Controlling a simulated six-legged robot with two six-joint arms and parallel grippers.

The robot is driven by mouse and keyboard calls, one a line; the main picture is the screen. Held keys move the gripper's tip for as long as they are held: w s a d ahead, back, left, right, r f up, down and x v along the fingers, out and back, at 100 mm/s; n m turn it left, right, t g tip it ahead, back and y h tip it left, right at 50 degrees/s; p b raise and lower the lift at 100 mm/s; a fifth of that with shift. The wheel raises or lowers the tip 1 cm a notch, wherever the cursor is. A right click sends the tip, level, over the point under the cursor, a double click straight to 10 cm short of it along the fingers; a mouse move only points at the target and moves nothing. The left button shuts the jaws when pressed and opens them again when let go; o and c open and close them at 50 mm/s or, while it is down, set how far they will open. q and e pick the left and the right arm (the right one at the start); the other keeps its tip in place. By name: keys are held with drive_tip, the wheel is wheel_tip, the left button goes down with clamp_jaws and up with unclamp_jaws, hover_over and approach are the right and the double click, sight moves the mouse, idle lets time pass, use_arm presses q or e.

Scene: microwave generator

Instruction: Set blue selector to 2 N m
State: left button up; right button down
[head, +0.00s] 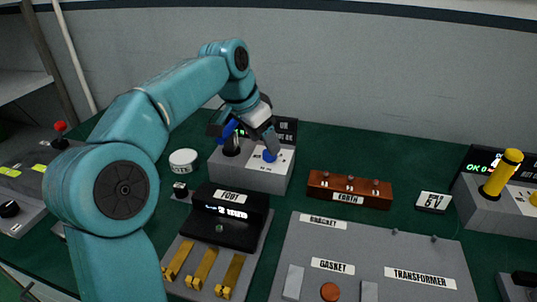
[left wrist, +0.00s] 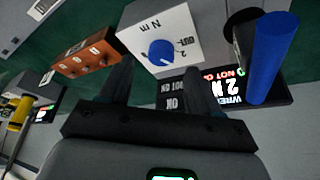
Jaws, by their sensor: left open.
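The blue selector (head: 270,155) is a round knob on the white top plate of a grey box (head: 238,176). In the left wrist view the blue selector (left wrist: 162,52) sits beyond and between my finger tips, beside printed marks including "N m" and "2". I cannot tell exactly where its pointer is set. My left gripper (head: 268,140) is just above the knob, partly covering it. In the left wrist view my left gripper (left wrist: 160,82) is open, with nothing between its fingers. A dark display (left wrist: 225,90) behind the knob shows "2 N" and part of "NOT". My right gripper is out of view.
A blue-handled lever (head: 228,130) stands on the same box, close left of my gripper; its blue handle (left wrist: 272,60) is large in the wrist view. A brown EARTH block (head: 349,190) lies to the right. A yellow-handled unit (head: 502,174) stands at far right.

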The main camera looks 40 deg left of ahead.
use_arm(q)
drive_tip(key=x, duration=0.4)
drive_tip(key=shift+w+f+b, duration=0.1)
drive_tip(key=shift+f+b, duration=0.05)
drive_tip(key=shift+b, duration=0.2)
drive_tip(key=c, duration=1)
drive_tip(key=shift+n+y, duration=0.3)
drive_tip(key=shift+n, duration=0.5)
drive_tip(key=shift+c, duration=0.2)
drive_tip(key=o, duration=1)
drive_tip(key=shift+o, duration=0.2)
